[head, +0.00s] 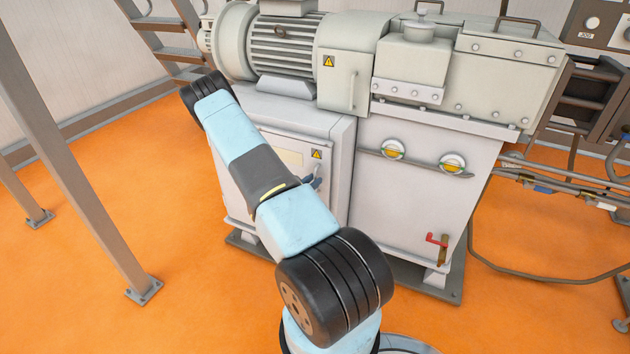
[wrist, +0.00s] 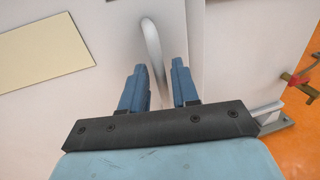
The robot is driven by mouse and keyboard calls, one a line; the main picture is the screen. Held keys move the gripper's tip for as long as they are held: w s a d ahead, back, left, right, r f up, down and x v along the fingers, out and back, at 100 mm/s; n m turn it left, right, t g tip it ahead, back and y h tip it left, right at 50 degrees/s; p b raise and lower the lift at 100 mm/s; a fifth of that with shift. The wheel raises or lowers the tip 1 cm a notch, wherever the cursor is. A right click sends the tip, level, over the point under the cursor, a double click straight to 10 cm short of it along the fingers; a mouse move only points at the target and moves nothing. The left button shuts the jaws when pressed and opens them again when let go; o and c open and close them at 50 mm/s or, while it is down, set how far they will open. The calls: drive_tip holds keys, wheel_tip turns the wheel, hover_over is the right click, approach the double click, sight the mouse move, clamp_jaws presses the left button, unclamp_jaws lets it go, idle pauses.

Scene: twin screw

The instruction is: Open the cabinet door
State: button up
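The cabinet door (head: 232,150) is the pale front panel below the motor, with a cream label plate and a yellow warning sign. It looks shut. In the wrist view the door (wrist: 110,25) fills the upper left, with its label (wrist: 40,50). A grey curved handle (wrist: 152,45) stands out from the door near its right edge. My gripper (wrist: 160,85) is open, with its two blue fingers apart. The lower part of the handle shows in the gap between the fingers; I cannot tell whether they touch it. In the head view my gripper (head: 315,182) is partly hidden by my arm.
The machine housing (head: 420,200) stands right of the door, with two round gauges and a red-handled valve (head: 437,240). A grey steel post (head: 80,170) stands at the left. Pipes run along the right. Orange floor (head: 185,270) is clear in front of the cabinet's left side.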

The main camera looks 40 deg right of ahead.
drive_tip(key=shift+w+d, duration=0.1)
drive_tip(key=shift+d, duration=0.5)
drive_tip(key=shift+c, duration=0.3)
clamp_jaws()
